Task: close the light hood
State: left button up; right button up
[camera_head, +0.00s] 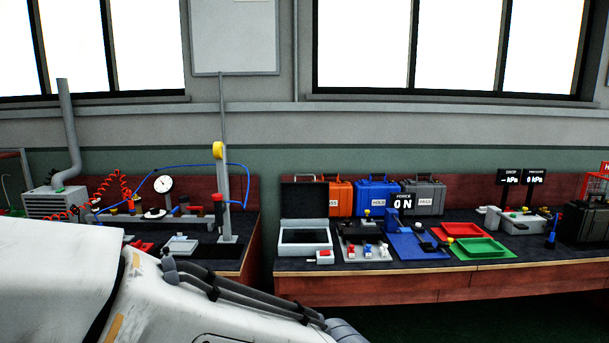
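The light hood looks to be the grey box on the right-hand bench. Its lid (304,204) stands open and upright at the back, with its dark inner side facing me. Its base (287,249) lies flat on the bench with a dark panel in the top. A small grey block with a red button (324,256) sits at its front right corner. Neither of my grippers is in view.
Orange (338,197), blue (376,195) and grey (425,195) cases stand behind. Right of the hood are a switch panel (372,252), a blue mat (405,250) and red (462,230) and green (480,248) trays. A gap separates the two benches.

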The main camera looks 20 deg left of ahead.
aim_at(298, 199)
jog(key=u, duration=0.4)
jog(key=i, duration=1.9)
jog(key=u, duration=0.25)
